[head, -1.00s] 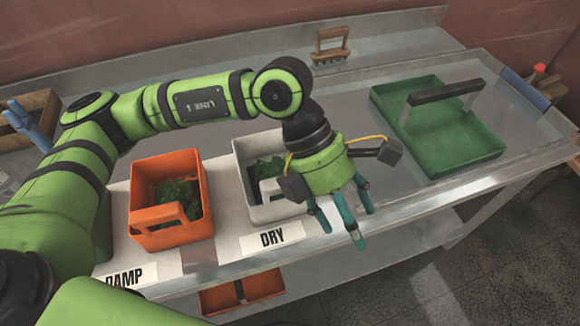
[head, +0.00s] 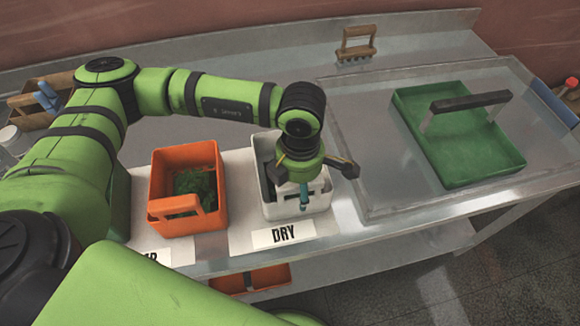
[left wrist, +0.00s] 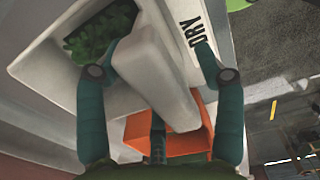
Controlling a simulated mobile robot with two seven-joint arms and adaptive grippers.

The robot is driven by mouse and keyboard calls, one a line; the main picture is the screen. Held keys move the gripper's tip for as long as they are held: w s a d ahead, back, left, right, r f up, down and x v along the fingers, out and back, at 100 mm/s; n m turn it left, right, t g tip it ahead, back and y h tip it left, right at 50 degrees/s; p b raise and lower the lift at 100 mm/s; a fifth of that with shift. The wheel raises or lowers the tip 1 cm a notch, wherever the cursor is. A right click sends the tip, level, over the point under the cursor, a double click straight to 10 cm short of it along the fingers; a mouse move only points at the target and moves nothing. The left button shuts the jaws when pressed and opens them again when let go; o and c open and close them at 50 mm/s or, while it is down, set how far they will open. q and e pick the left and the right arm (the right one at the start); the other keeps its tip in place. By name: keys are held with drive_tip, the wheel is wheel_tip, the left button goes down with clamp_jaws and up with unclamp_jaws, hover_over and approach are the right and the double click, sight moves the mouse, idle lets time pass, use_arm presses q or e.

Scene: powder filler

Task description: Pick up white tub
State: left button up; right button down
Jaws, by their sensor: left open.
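The white tub (head: 284,210) stands on the bench behind the "DRY" label (head: 283,235), with my left gripper (head: 304,200) over its front side. In the left wrist view the tub (left wrist: 40,62) holds dark green leafy stuff (left wrist: 100,35). Its raised white handle (left wrist: 155,75) lies between the spread teal fingers of my left gripper (left wrist: 160,100). The gripper is open, and I see no clear finger contact with the handle. In the head view my wrist hides much of the tub's inside. My right gripper is not in view.
An orange tub (head: 160,185) with green leaves stands left of the white one. A green tray (head: 410,105) with a dark-topped handle lies at the right. A wooden-handled tool (head: 357,43) is at the back. An orange bin (head: 270,278) sits below the bench.

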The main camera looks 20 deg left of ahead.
use_arm(q)
clamp_jaws()
idle(0.3)
